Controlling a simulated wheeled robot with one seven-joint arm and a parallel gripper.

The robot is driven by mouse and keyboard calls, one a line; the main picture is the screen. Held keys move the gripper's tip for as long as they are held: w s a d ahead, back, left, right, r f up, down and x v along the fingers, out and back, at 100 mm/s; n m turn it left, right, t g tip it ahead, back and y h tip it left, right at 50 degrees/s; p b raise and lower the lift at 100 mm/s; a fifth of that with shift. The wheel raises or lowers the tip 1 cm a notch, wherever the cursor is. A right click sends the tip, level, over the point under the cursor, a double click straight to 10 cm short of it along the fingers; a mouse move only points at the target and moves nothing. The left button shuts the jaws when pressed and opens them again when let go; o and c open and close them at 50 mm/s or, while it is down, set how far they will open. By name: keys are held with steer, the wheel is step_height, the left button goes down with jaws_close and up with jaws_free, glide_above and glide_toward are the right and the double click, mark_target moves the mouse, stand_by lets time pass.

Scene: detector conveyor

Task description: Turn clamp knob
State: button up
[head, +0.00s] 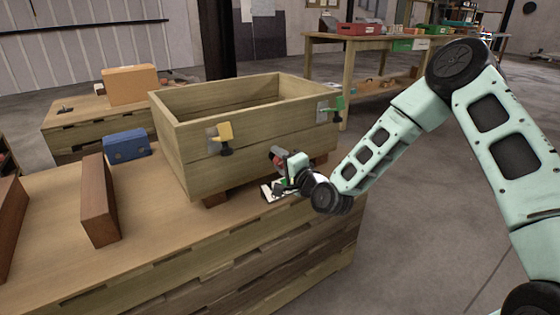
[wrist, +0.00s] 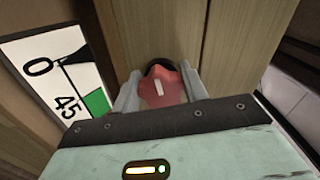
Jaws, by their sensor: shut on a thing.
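The red lobed clamp knob (wrist: 172,84) with a white mark sits between the two grey fingers of my gripper (wrist: 160,86) in the wrist view. The fingers are shut on it from both sides. The mark is tilted slightly off the picture's vertical. A white dial plate (wrist: 62,82) left of the knob shows 0, 45, a black pointer shape and a green patch. In the head view my gripper (head: 284,162) is low at the front right of a wooden box (head: 240,160), partly hiding the knob (head: 277,153).
The box stands on a wooden bench (head: 150,215) with a blue block (head: 126,146) and a brown board (head: 98,200). Open floor lies to the right.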

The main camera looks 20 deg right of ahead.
steer(key=o, duration=1)
steer(key=p+v, duration=0.4)
steer(key=v, duration=1.3)
steer(key=shift+s+p, duration=0.25)
steer(key=shift+p, duration=0.1)
